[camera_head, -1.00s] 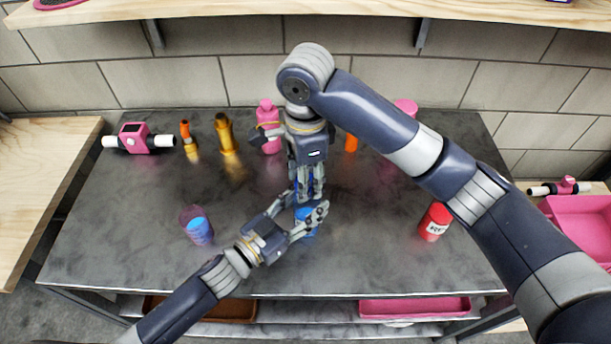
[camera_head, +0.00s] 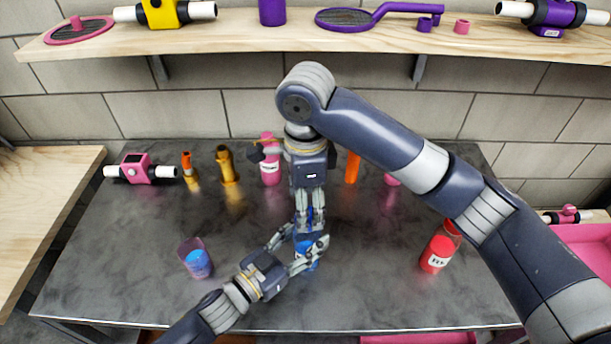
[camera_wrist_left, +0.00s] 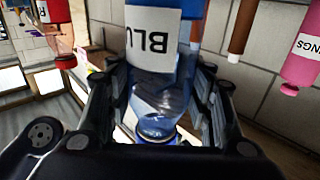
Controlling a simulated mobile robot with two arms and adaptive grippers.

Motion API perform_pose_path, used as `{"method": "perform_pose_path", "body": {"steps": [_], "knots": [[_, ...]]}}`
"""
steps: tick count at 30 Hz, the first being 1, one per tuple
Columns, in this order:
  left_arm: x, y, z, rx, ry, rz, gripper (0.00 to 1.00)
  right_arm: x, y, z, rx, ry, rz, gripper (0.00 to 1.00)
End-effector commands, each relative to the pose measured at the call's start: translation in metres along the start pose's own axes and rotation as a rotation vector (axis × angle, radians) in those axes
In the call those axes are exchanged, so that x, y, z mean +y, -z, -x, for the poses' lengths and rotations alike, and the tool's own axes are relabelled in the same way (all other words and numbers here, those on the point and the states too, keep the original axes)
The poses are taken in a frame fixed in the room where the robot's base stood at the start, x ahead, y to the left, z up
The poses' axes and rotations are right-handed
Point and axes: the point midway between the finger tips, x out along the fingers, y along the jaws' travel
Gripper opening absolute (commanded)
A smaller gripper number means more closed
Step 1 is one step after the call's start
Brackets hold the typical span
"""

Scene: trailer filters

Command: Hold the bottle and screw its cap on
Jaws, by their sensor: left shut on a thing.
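The blue bottle (camera_head: 305,246) stands upright at the middle of the grey table in the head view, partly hidden by fingers. My left gripper (camera_head: 302,256) is shut around it from the lower left. In the left wrist view the bottle (camera_wrist_left: 152,52) shows a white label with upside-down "BLU" letters between the fingers. My right gripper (camera_head: 308,226) points straight down directly above the bottle, its fingers at the bottle's top. Some blue shows between those fingers; I cannot tell cap from neck, or whether they grip. The cap is not clearly visible.
A clear cup-like container with blue contents (camera_head: 196,259) stands at the left, a red labelled container (camera_head: 438,252) at the right. Pink (camera_head: 269,160), gold (camera_head: 228,168) and orange (camera_head: 352,168) items line the back. A wooden shelf (camera_head: 240,38) runs above.

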Motion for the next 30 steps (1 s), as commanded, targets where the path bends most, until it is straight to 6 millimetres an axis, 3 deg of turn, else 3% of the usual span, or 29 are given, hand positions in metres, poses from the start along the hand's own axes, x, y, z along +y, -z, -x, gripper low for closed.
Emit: {"method": "perform_pose_path", "body": {"steps": [6, 12, 18, 27, 28, 30], "knots": [[-0.001, 0.000, 0.000, 0.000, 0.001, -0.001, 0.00, -0.002, 0.001, 0.046, 0.002, 0.007, -0.001, 0.62], [-0.001, 0.000, 0.000, 0.000, 0.001, -0.001, 0.00, -0.001, 0.001, 0.077, 0.002, 0.004, -0.002, 0.62], [-0.001, 0.000, 0.000, 0.000, 0.001, -0.001, 0.00, -0.001, 0.001, 0.091, 0.000, 0.002, -0.003, 0.62], [-0.001, 0.000, 0.000, 0.001, 0.001, -0.001, 0.00, -0.001, 0.000, 0.092, 0.000, 0.001, -0.002, 0.62], [-0.001, 0.001, 0.000, 0.001, 0.001, -0.001, 0.52, -0.001, 0.000, 0.092, 0.000, 0.001, -0.002, 0.62], [-0.001, 0.001, 0.000, 0.001, 0.001, -0.001, 0.68, -0.001, 0.000, 0.092, 0.000, 0.001, -0.002, 0.62]]}}
